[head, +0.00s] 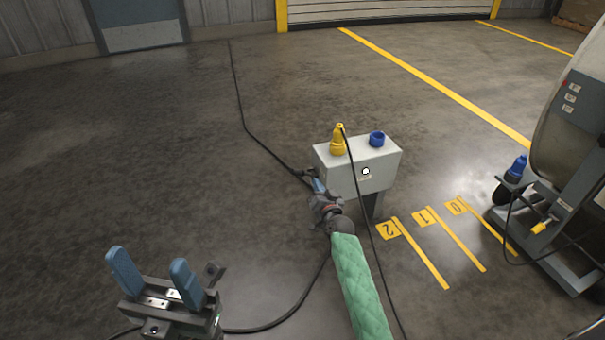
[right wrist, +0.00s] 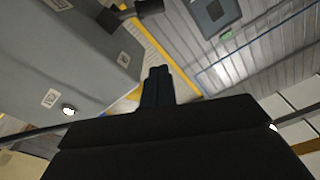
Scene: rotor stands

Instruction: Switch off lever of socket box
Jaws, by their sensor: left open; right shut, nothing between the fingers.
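The light grey socket box (head: 384,164) stands on a post in the middle of the head view. A yellow plug (head: 338,143) and a blue socket (head: 377,139) are on its top. In the right wrist view the box's grey wall (right wrist: 70,50) fills the upper left, and a dark lever (right wrist: 122,16) with a round end sticks out from its edge. My right gripper (head: 318,186) is at the box's left side. Its shut, empty fingers (right wrist: 157,74) are below the lever in the wrist view, apart from it. My left gripper (head: 152,272) is open and empty at lower left.
A black cable (head: 239,100) runs over the floor to the box, and another hangs from the yellow plug past my right arm. A grey wheeled machine (head: 562,150) stands at right. Yellow floor marks (head: 422,253) lie between. The floor at left is clear.

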